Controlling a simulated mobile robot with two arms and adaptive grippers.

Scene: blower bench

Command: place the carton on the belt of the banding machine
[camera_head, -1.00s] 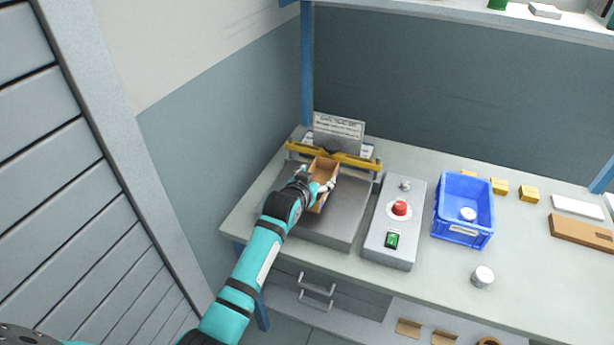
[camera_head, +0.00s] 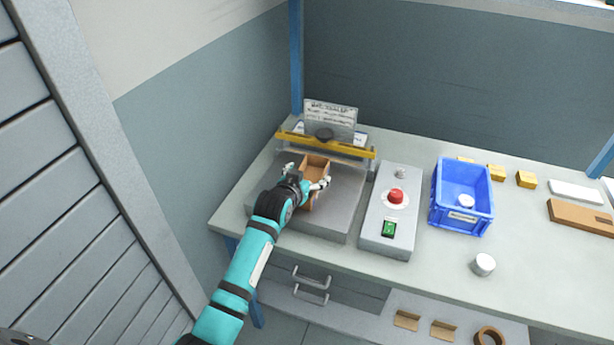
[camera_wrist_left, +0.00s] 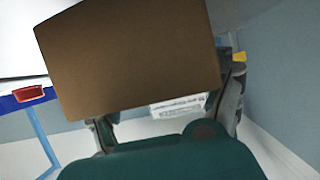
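Part of the carton's near end is hidden by the gripper. My right gripper is not in view.
Right of the machine stands a grey control box (camera_head: 390,215) with a red button (camera_head: 396,195). A blue bin (camera_head: 462,200) holds a white round piece. A white cylinder (camera_head: 483,265) and several small yellow boxes (camera_head: 526,180) lie on the bench (camera_head: 430,270).

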